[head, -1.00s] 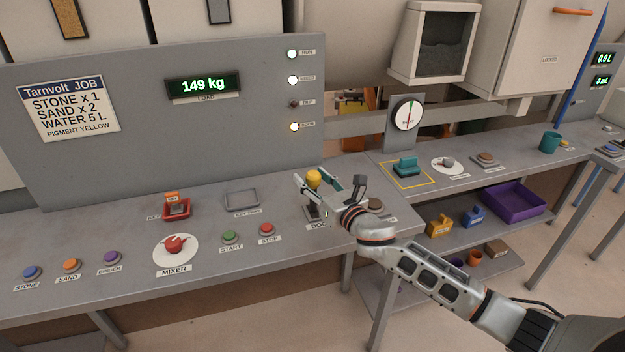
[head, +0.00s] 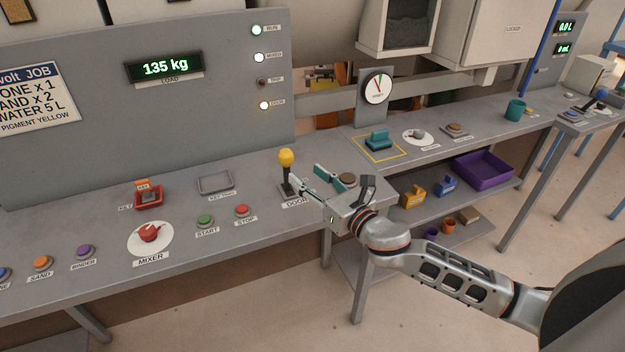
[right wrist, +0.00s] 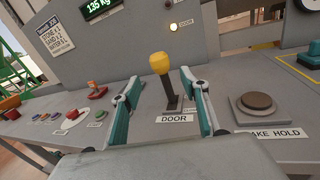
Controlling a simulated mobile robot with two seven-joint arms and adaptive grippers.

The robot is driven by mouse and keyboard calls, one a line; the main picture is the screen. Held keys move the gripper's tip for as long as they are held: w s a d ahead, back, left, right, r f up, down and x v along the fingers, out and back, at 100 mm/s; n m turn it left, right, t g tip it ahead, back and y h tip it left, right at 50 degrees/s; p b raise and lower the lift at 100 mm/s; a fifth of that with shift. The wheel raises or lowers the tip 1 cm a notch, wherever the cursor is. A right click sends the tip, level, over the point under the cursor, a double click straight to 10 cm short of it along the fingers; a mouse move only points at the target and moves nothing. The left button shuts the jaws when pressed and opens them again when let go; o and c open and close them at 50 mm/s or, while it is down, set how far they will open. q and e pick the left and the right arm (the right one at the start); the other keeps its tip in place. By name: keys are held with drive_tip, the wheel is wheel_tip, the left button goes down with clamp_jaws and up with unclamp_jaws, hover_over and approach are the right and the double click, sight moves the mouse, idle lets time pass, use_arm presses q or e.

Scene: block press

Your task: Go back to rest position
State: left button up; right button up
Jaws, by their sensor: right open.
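My right gripper (head: 304,176) is open and empty over the front of the console, just right of the DOOR lever (head: 286,158). The lever has a yellow knob on a dark stem and stands nearly upright. In the right wrist view the lever (right wrist: 161,64) shows beyond and between the spread fingers (right wrist: 160,80), and the fingers look clear of the knob. The right arm reaches in from the lower right. My left gripper is not in view.
The console (head: 215,255) carries a red MIXER knob (head: 149,232), START (head: 206,220) and STOP (head: 242,211) buttons and a key tray (head: 216,183). A brown button (right wrist: 258,101) sits right of the lever. A purple tray (head: 485,168) lies on the lower shelf.

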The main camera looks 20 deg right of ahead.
drive_tip(key=shift+s+d, duration=0.15)
drive_tip(key=shift+s, duration=0.4)
drive_tip(key=s+d+f+m+g+h, duration=0.3)
drive_tip(key=s+d+f+m, duration=0.2)
drive_tip(key=s+m, duration=0.5)
drive_tip(key=s+d+f+m+g+h, duration=0.3)
drive_tip(key=s+d+f+m+g, duration=0.15)
drive_tip(key=s+m, duration=0.55)
drive_tip(key=s+d+f+m+g+h, duration=0.35)
drive_tip(key=s+f+m, duration=0.25)
drive_tip(key=s+m, duration=0.4)
drive_tip(key=w+a+f+m+t+y, duration=0.1)
drive_tip(key=w+a+f+t+y, duration=0.1)
drive_tip(key=a+f, duration=0.4)
drive_tip(key=w+a+f+m+t+y, duration=0.1)
drive_tip(key=a+f+m+t+y, duration=0.1)
drive_tip(key=a+f+y, duration=0.3)
drive_tip(key=a+f, duration=0.2)
drive_tip(key=a, duration=0.2)
drive_tip(key=shift+w+a+f+m, duration=0.25)
drive_tip(key=shift+w+a+m, duration=0.05)
drive_tip(key=shift+w, duration=0.05)
